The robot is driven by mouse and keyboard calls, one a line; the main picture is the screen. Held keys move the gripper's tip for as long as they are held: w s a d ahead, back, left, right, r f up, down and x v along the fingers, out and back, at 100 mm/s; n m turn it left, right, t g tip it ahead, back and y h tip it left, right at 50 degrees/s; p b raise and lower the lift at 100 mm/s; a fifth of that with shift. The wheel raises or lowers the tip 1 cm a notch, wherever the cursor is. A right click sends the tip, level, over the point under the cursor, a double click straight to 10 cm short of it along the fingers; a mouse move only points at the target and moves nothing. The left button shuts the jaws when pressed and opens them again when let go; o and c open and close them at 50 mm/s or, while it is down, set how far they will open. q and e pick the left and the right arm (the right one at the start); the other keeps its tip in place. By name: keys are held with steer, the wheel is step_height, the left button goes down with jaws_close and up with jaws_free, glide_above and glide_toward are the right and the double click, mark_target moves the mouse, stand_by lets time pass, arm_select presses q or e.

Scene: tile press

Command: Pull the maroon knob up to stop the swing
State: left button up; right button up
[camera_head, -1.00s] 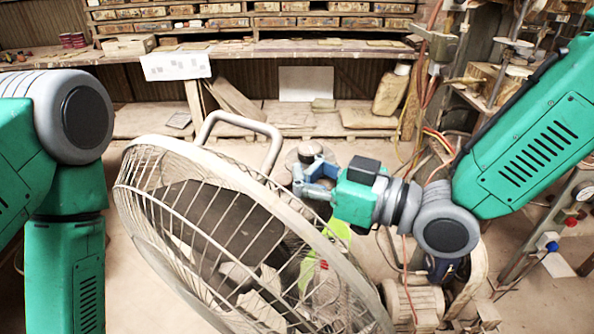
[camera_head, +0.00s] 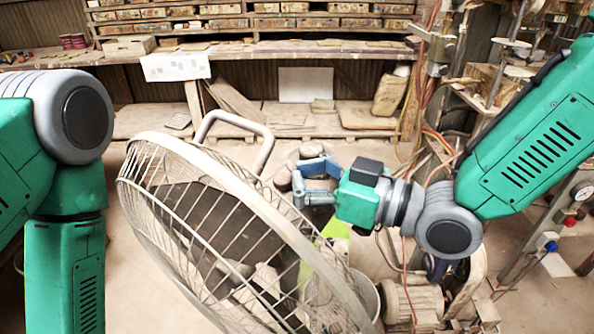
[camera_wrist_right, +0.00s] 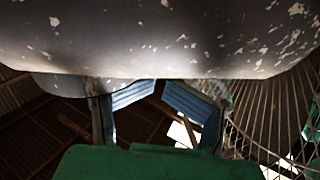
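The fan's wire cage (camera_head: 215,215) faces left and tilts up in the head view. It also shows at the right of the right wrist view (camera_wrist_right: 275,115). My right gripper (camera_head: 302,182) is open, with its blue fingers apart, just behind the upper right of the cage. In the right wrist view the blue finger pads (camera_wrist_right: 164,95) stand apart with nothing seen between them. A large grey surface with chipped paint (camera_wrist_right: 170,40) fills the top of that view, close to the fingers. I cannot make out the maroon knob for certain. My left gripper is out of view.
A pale tubular handle (camera_head: 265,150) stands behind the cage. A workbench (camera_head: 270,48) with shelves spans the back. Hoses, a motor (camera_head: 412,303) and a machine stand (camera_head: 535,245) crowd the right side, near my right arm.

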steer(key=shift+s+a+f, duration=0.1)
steer(key=shift+a+f, duration=0.05)
steer(key=shift+f, duration=0.1)
steer(key=shift+d, duration=0.4)
steer(key=shift+s+d, duration=0.45)
steer(key=shift+d, duration=0.05)
arm_select(q)
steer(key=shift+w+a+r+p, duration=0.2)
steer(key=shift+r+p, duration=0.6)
steer(key=shift+p, duration=0.15)
arm_select(e)
steer(key=v, duration=1.3)
steer(key=shift+d+r, duration=0.2)
steer(key=shift+d, duration=0.1)
